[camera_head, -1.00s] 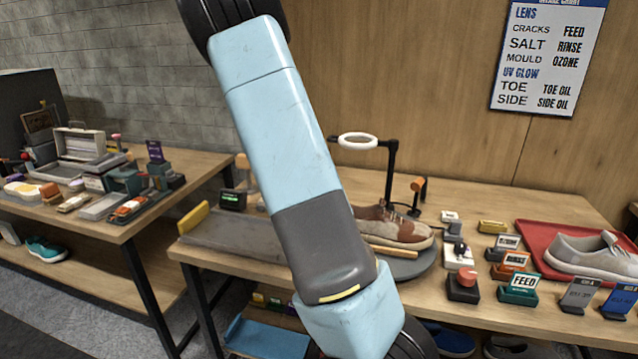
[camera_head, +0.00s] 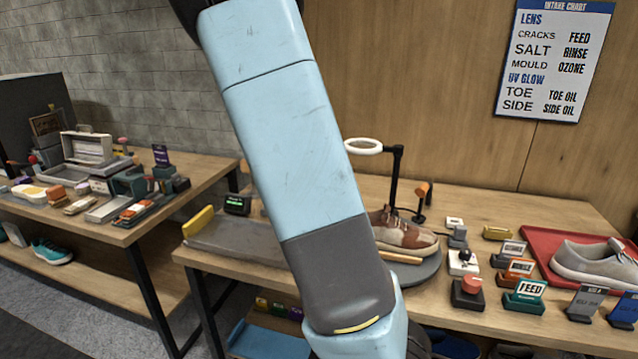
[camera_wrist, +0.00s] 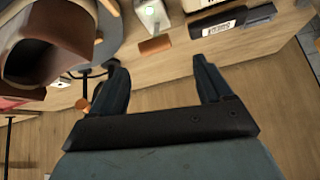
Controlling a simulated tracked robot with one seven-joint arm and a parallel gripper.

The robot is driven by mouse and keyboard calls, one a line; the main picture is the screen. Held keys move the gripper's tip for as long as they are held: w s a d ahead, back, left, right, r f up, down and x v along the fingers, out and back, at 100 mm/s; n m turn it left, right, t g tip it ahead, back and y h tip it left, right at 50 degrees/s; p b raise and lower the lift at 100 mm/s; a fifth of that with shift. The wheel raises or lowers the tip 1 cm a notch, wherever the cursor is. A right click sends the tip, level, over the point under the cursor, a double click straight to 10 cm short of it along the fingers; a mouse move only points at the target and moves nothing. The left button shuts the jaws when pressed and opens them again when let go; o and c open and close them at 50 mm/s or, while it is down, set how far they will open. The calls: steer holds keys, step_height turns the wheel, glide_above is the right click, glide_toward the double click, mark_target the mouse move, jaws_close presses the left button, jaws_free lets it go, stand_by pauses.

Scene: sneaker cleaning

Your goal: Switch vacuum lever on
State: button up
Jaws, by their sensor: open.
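A small white box with a dark lever (camera_head: 462,262) stands on the bench right of the round grey turntable (camera_head: 427,268). No label on it is readable, so I cannot tell for sure that it is the vacuum lever. A white block (camera_wrist: 152,16) shows at the top of the wrist view, beyond my fingers. My gripper (camera_wrist: 157,64) is open, with nothing between its fingers, above the wooden surface and apart from the block. My gripper does not show in the head view; my arm crosses the middle there.
A brown sneaker (camera_head: 408,232) sits on the turntable under a ring lamp (camera_head: 363,146). A large brown hollow shape (camera_wrist: 28,50) is at the wrist view's left.

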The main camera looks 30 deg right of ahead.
steer(key=shift+v, duration=1.65)
steer(key=s+a+r+n+y, duration=0.2)
steer(key=s+a+r+n, duration=0.2)
steer(key=s+a, duration=0.2)
steer(key=s+a+r+n+t+y, duration=0.1)
steer(key=s+a+r+n+y, duration=0.1)
steer(key=s+a+r+n, duration=0.2)
steer(key=s+a+r+n+y, duration=0.1)
steer(key=s+a+r+n, duration=0.3)
steer(key=s+a, duration=0.6)
steer(key=s+r, duration=0.1)
steer(key=s, duration=0.4)
steer(key=shift+a+r+y, duration=0.2)
steer(key=shift+r+y, duration=0.2)
steer(key=shift+s+a, duration=0.15)
steer(key=shift+s, duration=0.15)
steer(key=shift+c, duration=0.8)
